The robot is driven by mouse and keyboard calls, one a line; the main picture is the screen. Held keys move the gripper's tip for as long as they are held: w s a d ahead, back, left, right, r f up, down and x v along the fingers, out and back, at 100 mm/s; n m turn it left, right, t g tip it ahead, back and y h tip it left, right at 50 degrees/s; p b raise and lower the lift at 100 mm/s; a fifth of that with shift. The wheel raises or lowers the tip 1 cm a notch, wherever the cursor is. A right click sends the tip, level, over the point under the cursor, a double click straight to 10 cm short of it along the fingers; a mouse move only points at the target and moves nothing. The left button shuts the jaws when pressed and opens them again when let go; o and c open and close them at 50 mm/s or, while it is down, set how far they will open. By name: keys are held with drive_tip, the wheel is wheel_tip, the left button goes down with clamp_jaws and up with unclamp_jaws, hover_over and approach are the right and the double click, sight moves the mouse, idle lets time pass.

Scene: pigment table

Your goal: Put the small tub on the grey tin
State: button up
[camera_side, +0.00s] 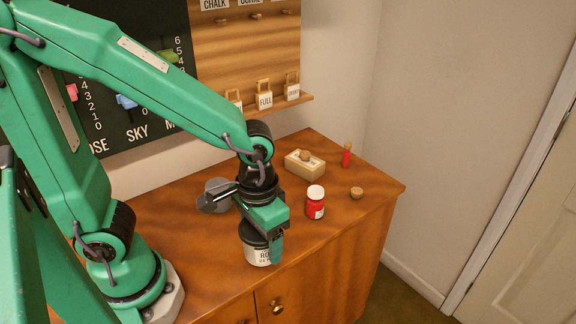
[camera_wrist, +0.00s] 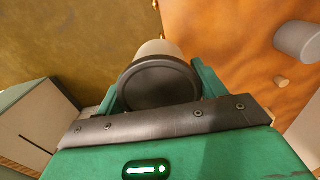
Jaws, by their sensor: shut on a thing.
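The small tub (camera_side: 260,254) has a white body with a printed label and a dark lid (camera_wrist: 158,84). My gripper (camera_side: 263,240) is shut on it from above, with a green finger on either side in the wrist view (camera_wrist: 158,78). The tub looks upright near the table's front edge; I cannot tell whether its base touches the table. The grey tin (camera_side: 219,190) stands behind my gripper, apart from the tub and partly hidden by my gripper in the side view. A grey cylinder at the upper right of the wrist view (camera_wrist: 299,41) looks like this tin.
A red jar with a white lid (camera_side: 316,204) stands right of my gripper. A cork (camera_side: 356,193), a red vial (camera_side: 347,157) and a pale wooden block (camera_side: 303,165) are farther right and back. The wooden table (camera_side: 372,208) ends at its front edge near the tub.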

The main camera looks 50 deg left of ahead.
drive_tip(key=shift+w+a+r+n, duration=0.25)
drive_tip(key=shift+w+a+n, duration=0.05)
drive_tip(key=shift+a, duration=0.15)
drive_tip(key=w+a+r+n, duration=0.2)
drive_tip(key=a+r+n, duration=0.1)
drive_tip(key=a+n, duration=0.2)
drive_tip(key=w+a+r+n, duration=0.1)
drive_tip(key=a+r+n, duration=0.3)
drive_tip(key=a, duration=0.6)
drive_tip(key=shift+w+a+n, duration=0.2)
drive_tip(key=shift+w+n, duration=0.2)
drive_tip(key=shift+n, duration=0.2)
hover_over(218, 184)
wheel_tip(218, 184, down, 7)
drive_tip(key=shift+r, duration=0.1)
drive_tip(key=shift+f, duration=2)
